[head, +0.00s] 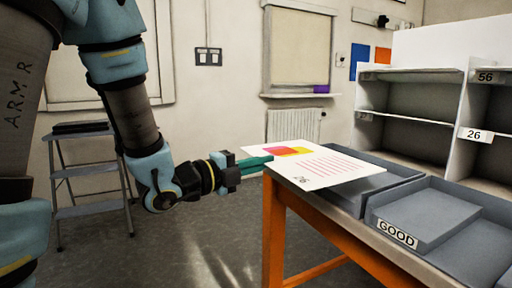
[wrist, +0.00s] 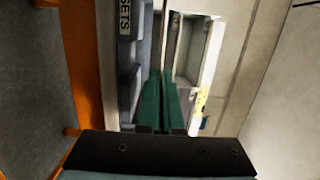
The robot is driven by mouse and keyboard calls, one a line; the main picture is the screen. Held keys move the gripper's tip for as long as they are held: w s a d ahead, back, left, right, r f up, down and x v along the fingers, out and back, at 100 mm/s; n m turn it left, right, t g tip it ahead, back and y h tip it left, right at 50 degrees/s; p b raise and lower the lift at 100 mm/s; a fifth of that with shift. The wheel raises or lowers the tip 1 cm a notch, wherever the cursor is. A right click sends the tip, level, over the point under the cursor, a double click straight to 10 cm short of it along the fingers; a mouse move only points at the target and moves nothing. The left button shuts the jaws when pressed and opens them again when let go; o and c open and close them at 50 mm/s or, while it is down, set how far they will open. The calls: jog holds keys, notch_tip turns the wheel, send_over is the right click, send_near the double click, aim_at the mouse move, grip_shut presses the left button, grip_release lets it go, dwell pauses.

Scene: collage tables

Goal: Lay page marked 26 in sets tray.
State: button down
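A white page (head: 335,168) with a red, yellow and pink picture and pink lines is held out flat over the left grey tray (head: 405,183). A small mark at its near corner looks like 26, but is hard to read. My gripper (head: 266,160) has its green fingers closed at the page's left edge. In the wrist view the fingers (wrist: 166,95) are close together and the page is not clearly visible. A SETS label (wrist: 125,15) shows on a grey tray (wrist: 125,55) there. The page hides much of the left tray in the head view.
A tray labelled GOOD (head: 397,234) stands right of the left tray on the orange-legged table (head: 276,225). A white shelf unit (head: 425,52) with number tags, including 26 (head: 476,135) and 56, stands behind. A step stool (head: 90,212) is at the left.

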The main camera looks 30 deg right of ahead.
aim_at(308, 155)
jog(key=p, duration=0.3)
jog(key=shift+s+d+r+p, duration=0.1)
jog(key=shift+d+r+p, duration=0.15)
jog(key=shift+d+p, duration=0.15)
jog(key=shift+s+d+f, duration=0.1)
jog(key=shift+d+f, duration=0.1)
jog(key=shift+d, duration=0.15)
jog(key=d+p, duration=0.1)
jog(key=d, duration=0.2)
jog(key=d+p, duration=0.1)
jog(key=d, duration=0.3)
jog(key=d+p, duration=0.1)
jog(key=d, duration=0.3)
jog(key=shift+s+p, duration=0.3)
jog(key=shift+p, duration=0.1)
notch_tip(308, 155, down, 4)
jog(key=b, duration=0.4)
jog(key=shift+d, duration=0.15)
jog(key=shift+d+f+b, duration=0.15)
jog(key=shift+f+b, duration=0.6)
jog(key=shift+b, duration=0.25)
jog(key=c, duration=1)
grip_release()
